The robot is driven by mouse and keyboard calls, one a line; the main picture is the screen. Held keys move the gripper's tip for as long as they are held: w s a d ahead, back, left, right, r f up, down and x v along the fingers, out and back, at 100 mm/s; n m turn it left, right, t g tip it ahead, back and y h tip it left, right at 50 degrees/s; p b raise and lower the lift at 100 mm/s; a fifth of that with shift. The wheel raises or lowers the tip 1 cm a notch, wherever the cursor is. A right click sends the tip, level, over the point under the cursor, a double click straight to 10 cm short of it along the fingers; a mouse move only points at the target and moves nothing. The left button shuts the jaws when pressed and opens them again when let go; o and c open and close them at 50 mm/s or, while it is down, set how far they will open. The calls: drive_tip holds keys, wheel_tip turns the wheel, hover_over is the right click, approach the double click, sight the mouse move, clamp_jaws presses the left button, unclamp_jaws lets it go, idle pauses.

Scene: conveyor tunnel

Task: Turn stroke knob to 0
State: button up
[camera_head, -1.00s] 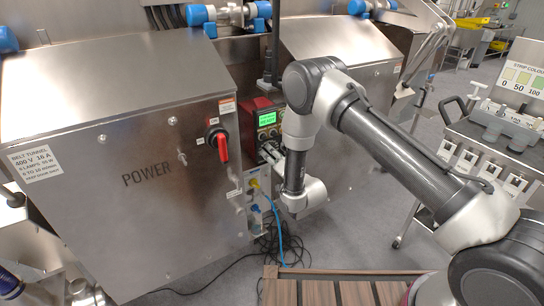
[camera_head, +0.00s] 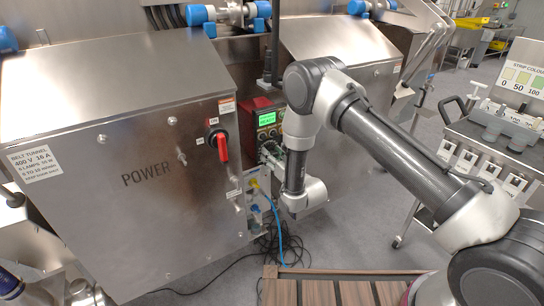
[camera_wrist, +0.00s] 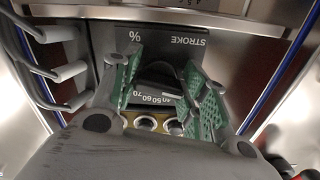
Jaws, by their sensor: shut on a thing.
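The stroke knob (camera_wrist: 157,76) is black and sits on a dark panel labelled "STROKE" and "%", which appears upside down in the wrist view. Part of its printed scale, around 50, 60 and 70, shows near it; the rest is hidden. My gripper (camera_wrist: 160,78) has its green-padded fingers on either side of the knob and is shut on it. In the head view my gripper (camera_head: 271,151) is at the control box (camera_head: 264,118) with the green display, and the knob is hidden there.
A red-handled power switch (camera_head: 220,145) is on the steel cabinet (camera_head: 120,170) left of my gripper. Yellow and blue connectors (camera_head: 254,208) and cables hang below. A wooden slatted platform (camera_head: 340,290) lies in front. A steel cart (camera_head: 500,140) stands at the right.

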drive_tip(key=shift+d+n, duration=0.1)
drive_tip(key=shift+n, duration=2.1)
drive_tip(key=shift+f, duration=0.1)
drive_tip(key=o, duration=1)
drive_tip(key=shift+o, duration=0.2)
drive_tip(key=v, duration=1.2)
